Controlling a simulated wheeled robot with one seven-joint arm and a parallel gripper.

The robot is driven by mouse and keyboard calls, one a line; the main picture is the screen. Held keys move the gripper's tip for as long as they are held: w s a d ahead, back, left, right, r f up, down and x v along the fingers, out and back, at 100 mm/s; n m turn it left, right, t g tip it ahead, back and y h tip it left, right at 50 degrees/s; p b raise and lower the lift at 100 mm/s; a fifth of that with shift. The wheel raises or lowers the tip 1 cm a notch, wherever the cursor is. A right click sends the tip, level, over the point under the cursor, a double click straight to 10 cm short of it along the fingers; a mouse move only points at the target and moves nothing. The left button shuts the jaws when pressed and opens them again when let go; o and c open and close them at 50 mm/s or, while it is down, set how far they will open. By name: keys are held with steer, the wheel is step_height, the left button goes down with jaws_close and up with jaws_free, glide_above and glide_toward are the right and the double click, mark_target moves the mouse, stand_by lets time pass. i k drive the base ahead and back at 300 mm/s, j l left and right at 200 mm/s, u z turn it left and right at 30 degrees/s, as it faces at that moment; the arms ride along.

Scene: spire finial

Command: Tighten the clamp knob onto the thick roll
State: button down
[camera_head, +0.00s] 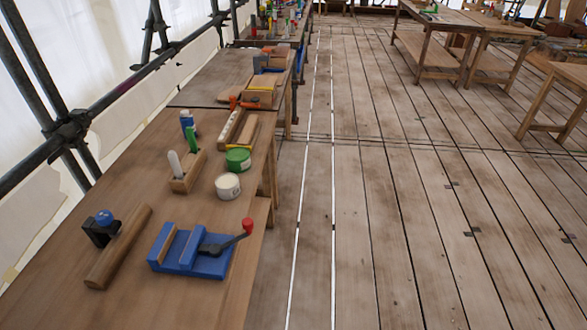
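A black clamp (98,234) with a round blue knob (105,217) stands near the left edge of the closest bench. The thick brown roll (119,250) lies slanted on the bench, close to the clamp's right side. I cannot tell whether the clamp touches the roll or how tight the knob is. My gripper is not in view.
A blue vise (188,255) with a red-tipped handle (247,226) sits right of the roll. Behind it are a white tin (228,186), a green tin (238,160) and a wooden tool holder (189,172). Scaffold poles (66,129) run along the left. The plank floor (400,240) is clear.

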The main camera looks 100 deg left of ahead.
mark_target(106, 219)
steer(key=u, duration=4.8)
steer(key=i+l+u, duration=0.25)
steer(key=l+u, duration=0.2)
steer(key=i+l+u, duration=0.2)
steer(key=l+u, duration=0.25)
steer(key=i+l+u, duration=0.1)
steer(key=l+u, duration=1.2)
steer(key=l, duration=0.2)
steer(key=k+l+u, duration=0.2)
steer(key=l+u, duration=0.25)
